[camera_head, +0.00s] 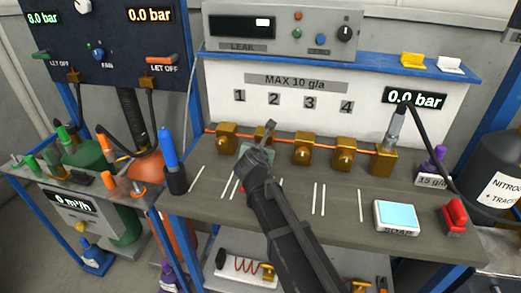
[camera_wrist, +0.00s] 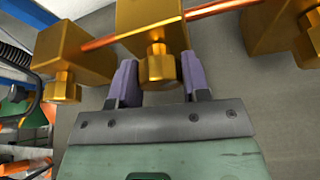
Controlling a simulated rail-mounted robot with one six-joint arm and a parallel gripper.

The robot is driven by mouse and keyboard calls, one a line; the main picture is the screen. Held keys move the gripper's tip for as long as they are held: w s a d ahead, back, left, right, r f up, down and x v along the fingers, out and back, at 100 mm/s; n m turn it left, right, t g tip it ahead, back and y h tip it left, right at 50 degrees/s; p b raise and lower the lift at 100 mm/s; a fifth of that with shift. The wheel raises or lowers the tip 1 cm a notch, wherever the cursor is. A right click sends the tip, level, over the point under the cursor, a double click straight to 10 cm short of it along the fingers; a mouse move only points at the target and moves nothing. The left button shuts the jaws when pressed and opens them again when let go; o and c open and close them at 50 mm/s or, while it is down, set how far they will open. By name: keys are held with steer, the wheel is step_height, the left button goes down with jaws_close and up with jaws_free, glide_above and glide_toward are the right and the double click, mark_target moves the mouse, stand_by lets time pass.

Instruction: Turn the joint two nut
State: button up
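The joint two nut (camera_wrist: 157,62) is a brass knob on the front of a brass block (camera_wrist: 150,14) in the middle of the wrist view. In the head view, my arm and gripper (camera_head: 260,143) largely hide this joint below the label 2. My gripper (camera_wrist: 157,80) is open, with one purple finger on each side of the nut. Narrow gaps seem to show between the fingers and the nut. I cannot tell exactly how deep the fingertips reach.
Joint one (camera_head: 227,136), joint three (camera_head: 308,149) and joint four (camera_head: 344,151) stand beside it along a copper pipe (camera_wrist: 217,8). A blue-capped bottle (camera_head: 172,165), a soap box (camera_head: 396,217) and a red item (camera_head: 454,217) sit on the bench.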

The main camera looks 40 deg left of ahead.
steer(key=shift+c, duration=0.6)
steer(key=shift+m, duration=0.3)
steer(key=shift+d+f+m+y+b, duration=0.1)
steer(key=shift+m+y+b, duration=0.3)
steer(key=shift+m+y, duration=0.35)
steer(key=shift+m+g+y+b, duration=0.35)
steer(key=shift+m+y, duration=0.3)
steer(key=shift+m, duration=0.4)
steer(key=o, duration=0.9)
steer(key=shift+o, duration=0.2)
